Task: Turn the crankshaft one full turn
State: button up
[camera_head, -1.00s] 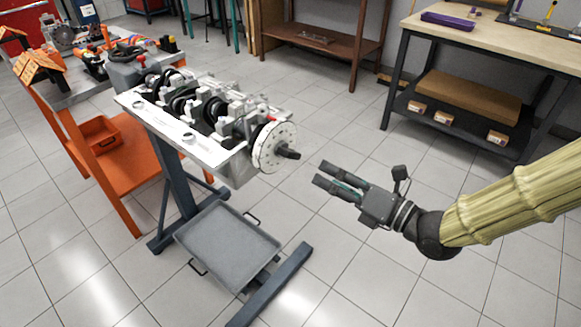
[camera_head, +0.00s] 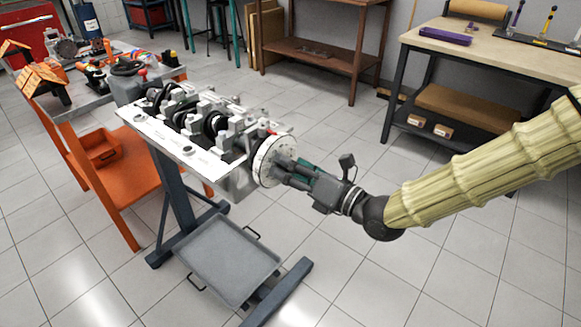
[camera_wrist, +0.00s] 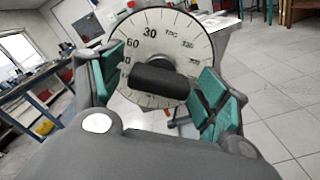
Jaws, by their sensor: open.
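The crankshaft (camera_head: 212,121) lies in the engine block (camera_head: 185,150) on its stand, with a white degree wheel (camera_head: 264,165) at its right end. In the wrist view the degree wheel (camera_wrist: 158,35) shows numbers such as 30 and 60. A dark snout (camera_wrist: 160,78) sticks out from the wheel's middle toward the camera. My gripper (camera_head: 283,172) is at the wheel's face, pointing at the snout. In the wrist view my gripper (camera_wrist: 160,95) is open, its green-padded fingers on either side of the snout, with gaps visible.
A grey drip tray (camera_head: 228,262) sits low on the stand's legs (camera_head: 285,290). An orange cart (camera_head: 125,185) with tools stands at the left. A workbench (camera_head: 490,50) is at the right and a brown shelf (camera_head: 320,55) at the back. Floor in front is clear.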

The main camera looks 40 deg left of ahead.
jog(key=shift+a, duration=0.25)
jog(key=c, duration=1)
jog(key=shift+c, duration=0.2)
